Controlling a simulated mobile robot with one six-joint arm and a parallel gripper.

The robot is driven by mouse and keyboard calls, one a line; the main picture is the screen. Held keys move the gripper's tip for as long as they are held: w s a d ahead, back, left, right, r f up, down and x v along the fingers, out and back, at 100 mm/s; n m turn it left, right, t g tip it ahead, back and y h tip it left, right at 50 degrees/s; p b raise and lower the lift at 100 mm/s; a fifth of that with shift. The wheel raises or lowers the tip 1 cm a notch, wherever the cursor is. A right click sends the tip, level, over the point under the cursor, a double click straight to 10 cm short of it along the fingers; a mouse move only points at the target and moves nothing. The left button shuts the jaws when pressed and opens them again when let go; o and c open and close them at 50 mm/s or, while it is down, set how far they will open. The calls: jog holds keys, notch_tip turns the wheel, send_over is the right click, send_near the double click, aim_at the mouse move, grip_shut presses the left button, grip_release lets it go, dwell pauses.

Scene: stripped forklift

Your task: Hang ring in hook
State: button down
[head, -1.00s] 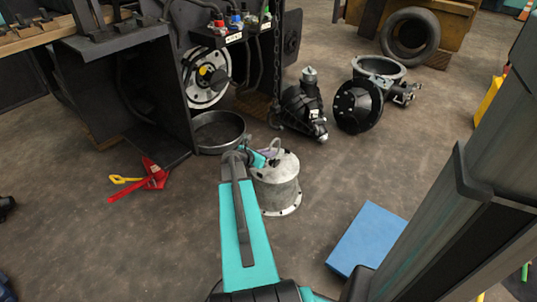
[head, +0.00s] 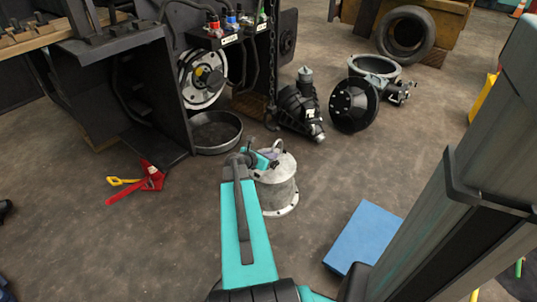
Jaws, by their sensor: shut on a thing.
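A grey metal cylinder (head: 277,190) with a flanged base stands in the middle of the head view, and whether it touches the floor is hard to tell. A thin ring (head: 279,146) rises from its top. My gripper (head: 268,157), at the end of the teal arm, is at the cylinder's top beside the ring and shut on it; the arm hides part of the contact. A dark chain (head: 273,60) hangs behind, right of the black forklift body. A dark hook-like end (head: 271,124) shows low on it, small and unclear.
A round black pan (head: 215,133) lies behind the cylinder. A black motor part (head: 300,108) and a hub assembly (head: 355,105) lie at the back right. A red tool (head: 150,178) is at left, a blue box (head: 363,238) at right. Floor around the cylinder is clear.

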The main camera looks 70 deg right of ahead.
jog(key=s+a+r+p, duration=0.1)
jog(key=s+r+p, duration=0.1)
jog(key=s, duration=0.3)
jog(key=shift+s+a+r, duration=0.25)
jog(key=shift+s, duration=0.05)
dwell(0.5)
jog(key=shift+r, duration=0.1)
notch_tip(320, 180, up, 8)
jog(key=p, duration=0.7)
jog(key=shift+f, duration=0.25)
dwell(0.5)
jog(key=shift+w, duration=0.15)
jog(key=w+d+p, duration=0.2)
jog(key=w, duration=0.5)
jog(key=shift+w+f, duration=0.15)
jog(key=shift+f, duration=0.1)
dwell(0.9)
dwell(0.4)
jog(key=shift+w+d+f, duration=0.1)
jog(key=shift+w+f, duration=0.15)
jog(key=shift+f, duration=0.25)
jog(key=shift+w+f, duration=0.25)
jog(key=shift+f, duration=0.25)
jog(key=shift+w+f+b, duration=0.1)
jog(key=shift+f+b, duration=0.2)
jog(key=shift+f, duration=0.15)
